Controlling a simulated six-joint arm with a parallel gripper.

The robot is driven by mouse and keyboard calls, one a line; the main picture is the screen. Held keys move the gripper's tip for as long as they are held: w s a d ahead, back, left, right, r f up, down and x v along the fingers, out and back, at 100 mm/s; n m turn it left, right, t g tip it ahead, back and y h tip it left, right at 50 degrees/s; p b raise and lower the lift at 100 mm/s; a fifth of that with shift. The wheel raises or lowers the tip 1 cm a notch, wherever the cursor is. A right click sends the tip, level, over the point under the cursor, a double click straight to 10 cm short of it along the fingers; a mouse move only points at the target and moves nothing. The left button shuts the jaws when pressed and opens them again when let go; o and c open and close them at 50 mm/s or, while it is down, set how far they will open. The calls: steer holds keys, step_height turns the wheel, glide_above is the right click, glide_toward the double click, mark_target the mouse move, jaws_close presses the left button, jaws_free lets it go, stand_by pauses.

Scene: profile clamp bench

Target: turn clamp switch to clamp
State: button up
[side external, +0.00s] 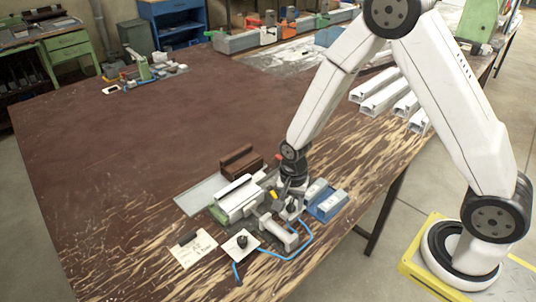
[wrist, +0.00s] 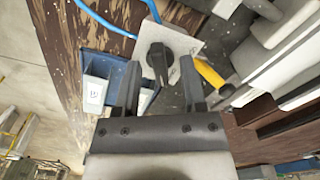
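A black rotary switch knob (wrist: 157,62) sits on a pale square plate (wrist: 180,42) in the wrist view. In the side view this switch (side external: 292,206) is beside the blue bins, right below my gripper (side external: 291,184). In the wrist view my gripper (wrist: 160,72) is open, with one finger on each side of the knob. I see gaps between the fingers and the knob; the exact height above it is hard to tell. A second black knob on a white plate (side external: 242,241) stands nearer the table's front. The clamp with a white profile (side external: 238,197) lies to the left.
Blue bins (side external: 326,200) stand close on the right; they show in the wrist view (wrist: 97,82). A yellow handle (wrist: 209,73) is close to the right finger. A blue hose (side external: 272,253) loops in front. A paper note (side external: 193,250) lies at left.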

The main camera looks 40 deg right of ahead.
mark_target(292, 203)
steer(key=shift+r, duration=0.1)
steer(key=shift+r, duration=3.8)
steer(key=s+d+r+n+t, duration=0.2)
steer(key=s+r+n, duration=0.3)
steer(key=s+n, duration=0.4)
steer(key=n, duration=0.3)
steer(key=shift+d+t, duration=0.25)
steer(key=shift+t, duration=0.05)
